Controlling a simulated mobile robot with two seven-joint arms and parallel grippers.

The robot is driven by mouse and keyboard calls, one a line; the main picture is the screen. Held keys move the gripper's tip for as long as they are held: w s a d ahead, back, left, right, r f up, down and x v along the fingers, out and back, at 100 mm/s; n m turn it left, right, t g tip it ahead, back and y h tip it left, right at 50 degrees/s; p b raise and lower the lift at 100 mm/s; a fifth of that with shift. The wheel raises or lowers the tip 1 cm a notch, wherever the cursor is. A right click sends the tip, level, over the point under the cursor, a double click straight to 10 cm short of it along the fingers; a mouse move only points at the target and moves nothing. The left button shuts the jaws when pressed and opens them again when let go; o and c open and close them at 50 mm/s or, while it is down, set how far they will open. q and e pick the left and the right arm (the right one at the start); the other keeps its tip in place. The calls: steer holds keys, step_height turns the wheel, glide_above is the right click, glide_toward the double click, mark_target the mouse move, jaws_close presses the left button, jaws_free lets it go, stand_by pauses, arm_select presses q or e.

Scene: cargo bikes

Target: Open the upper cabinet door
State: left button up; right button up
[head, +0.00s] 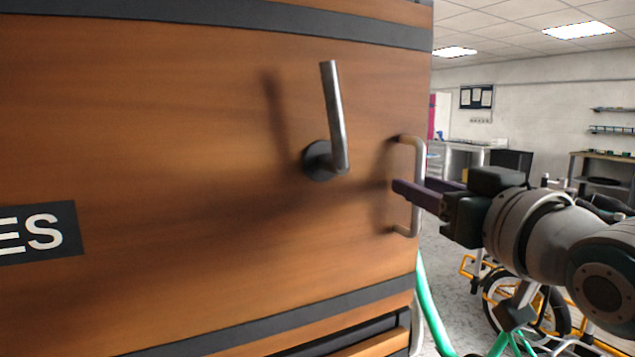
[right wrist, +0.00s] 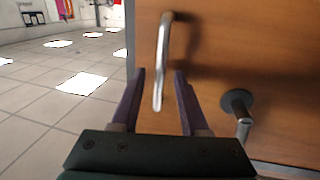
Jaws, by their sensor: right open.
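The upper cabinet door (head: 200,110) is a brown wooden panel with dark trim bands, and it looks shut. A metal pull handle (head: 418,155) is mounted upright near its right edge. A lever handle (head: 337,120) on a dark round base sits left of it, its lever pointing up. My right gripper (head: 418,187) is open at the pull handle. In the right wrist view, the pull handle (right wrist: 163,60) shows between the two purple fingers (right wrist: 160,78). Contact cannot be told. The lever handle (right wrist: 240,108) is off to the right there. My left gripper is out of view.
Below the door is another wooden panel (head: 385,345) across a dark gap. A green bike frame (head: 432,305) and a yellow-framed bike (head: 500,285) stand to the right, below my right arm. Workbenches and shelves (head: 605,165) stand farther back.

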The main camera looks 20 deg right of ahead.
steer(key=shift+c, duration=0.3)
jaws_close()
stand_by(1.1)
